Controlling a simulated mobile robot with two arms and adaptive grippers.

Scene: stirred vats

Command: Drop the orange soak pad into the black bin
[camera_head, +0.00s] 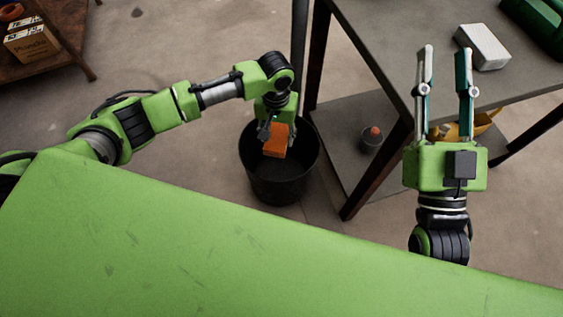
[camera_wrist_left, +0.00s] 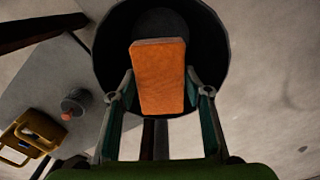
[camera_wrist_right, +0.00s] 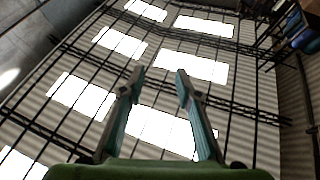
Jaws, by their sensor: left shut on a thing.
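The orange soak pad (camera_head: 276,141) is a small orange block. My left gripper (camera_head: 272,130) is shut on it and holds it over the mouth of the round black bin (camera_head: 281,187), which stands on the floor beside the table. In the left wrist view the pad (camera_wrist_left: 160,76) sits between the fingers of my left gripper (camera_wrist_left: 160,92), with the dark bin (camera_wrist_left: 215,50) behind it. My right gripper (camera_head: 446,75) is open and empty, fingers pointing up, in front of the table; the right wrist view shows its fingers (camera_wrist_right: 156,85) apart.
The grey table (camera_head: 390,35) bears a white block (camera_head: 482,46) and a green object (camera_head: 540,22). Its lower shelf (camera_head: 335,145) holds a grey container with a red top (camera_head: 372,139) and a yellow object (camera_head: 480,124). A low table with boxes (camera_head: 32,42) stands far left.

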